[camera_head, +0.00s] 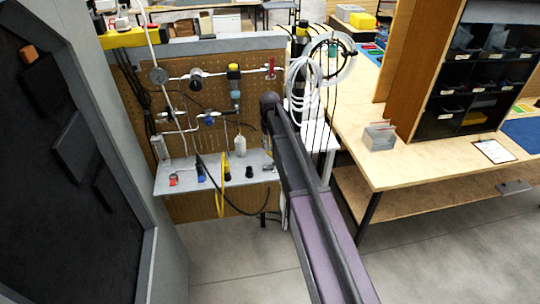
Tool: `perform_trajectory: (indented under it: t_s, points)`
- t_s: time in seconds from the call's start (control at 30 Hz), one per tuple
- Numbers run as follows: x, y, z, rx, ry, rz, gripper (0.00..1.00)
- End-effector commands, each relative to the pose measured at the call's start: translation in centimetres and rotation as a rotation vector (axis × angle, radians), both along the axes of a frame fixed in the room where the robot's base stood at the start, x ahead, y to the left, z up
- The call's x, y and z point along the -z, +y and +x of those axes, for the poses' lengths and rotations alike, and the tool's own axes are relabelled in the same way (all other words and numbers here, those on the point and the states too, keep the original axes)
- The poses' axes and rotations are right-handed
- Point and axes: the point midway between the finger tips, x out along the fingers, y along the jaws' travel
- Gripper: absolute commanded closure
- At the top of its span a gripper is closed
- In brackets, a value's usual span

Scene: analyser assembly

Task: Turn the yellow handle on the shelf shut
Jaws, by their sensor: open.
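A grey shelf (262,160) is fixed to the front of a brown pegboard (262,208), left of centre in the head view. A thin yellow piece (222,168) stands upright on the shelf and runs down over its front edge; I cannot tell whether it is a handle or a hose, or whether it is open or shut. Small red, blue and black fittings lie beside it. A yellow-topped fitting (234,69) sits higher up, on the pegboard piping. My dark arm (310,210) reaches up from the bottom right, hiding the shelf's right end. My gripper is not visible.
A wooden bench (430,165) stands at right; a large grey-framed dark panel (60,190) fills the left. The floor (235,262) before the pegboard is clear.

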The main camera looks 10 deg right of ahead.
Motion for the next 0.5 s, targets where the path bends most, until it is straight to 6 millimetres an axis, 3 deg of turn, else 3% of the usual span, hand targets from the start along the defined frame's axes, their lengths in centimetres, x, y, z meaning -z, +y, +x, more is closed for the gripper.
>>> perform_trajectory:
  t_s: [0.2, 0.5]
  points:
    - [2.1, 0.0, 0.0, 0.0, 0.0, 0.0, 0.43]
    - [3.8, 0.0, 0.0, 0.0, 0.0, 0.0, 0.43]
